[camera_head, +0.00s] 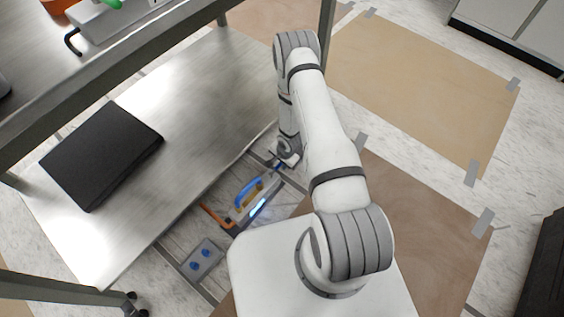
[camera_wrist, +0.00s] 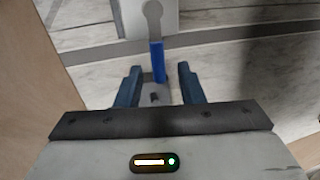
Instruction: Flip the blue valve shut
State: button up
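In the wrist view a narrow blue bar (camera_wrist: 157,62), which looks like the valve's handle, stands between my fingers. Its upper end is near a light grey plate with a rounded grey fitting (camera_wrist: 153,10). My gripper (camera_wrist: 160,69) is open, with one finger on each side of the bar and a visible gap on both sides. I cannot tell how deep the bar reaches between the fingers. In the head view my gripper (camera_head: 279,165) is low beside the table, small and partly hidden by my arm; the valve is not clear there.
A metal table (camera_head: 205,95) with a lower shelf carrying a black folder-like object (camera_head: 100,153) stands left of my arm. A blue-handled tool (camera_head: 248,192) and an orange hooked piece (camera_head: 214,217) lie near my base. A grey plate with two blue knobs (camera_head: 201,259) is nearby.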

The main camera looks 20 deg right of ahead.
grip_shut()
dwell(0.4)
